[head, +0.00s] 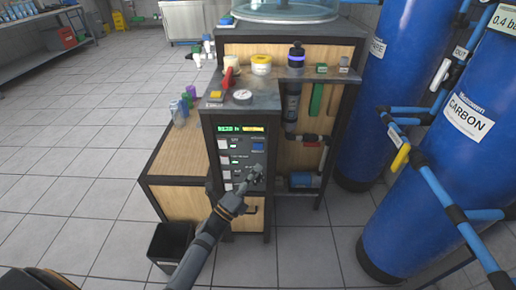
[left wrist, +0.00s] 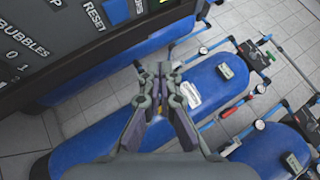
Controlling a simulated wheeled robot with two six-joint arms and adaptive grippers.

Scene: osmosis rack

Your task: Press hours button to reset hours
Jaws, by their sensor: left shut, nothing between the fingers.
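The dark control panel (head: 240,163) is on the front of the rack, with a lit green and yellow display (head: 240,128) at its top. White buttons run down its left side, and a blue button (head: 258,147) is at its upper right. My left gripper (head: 257,171) is in front of the panel's lower right, below the blue button; contact cannot be told. In the left wrist view the gripper (left wrist: 158,70) is shut and empty. The blue button (left wrist: 115,11) there is beside the word RESET. I cannot read an hours label. My right gripper is not in view.
Large blue tanks (head: 428,150) with blue pipes stand to the right. A wooden side bench (head: 178,160) is left of the panel, with a black bin (head: 170,243) below. A gauge (head: 242,97) and a yellow-lidded jar (head: 261,65) sit above.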

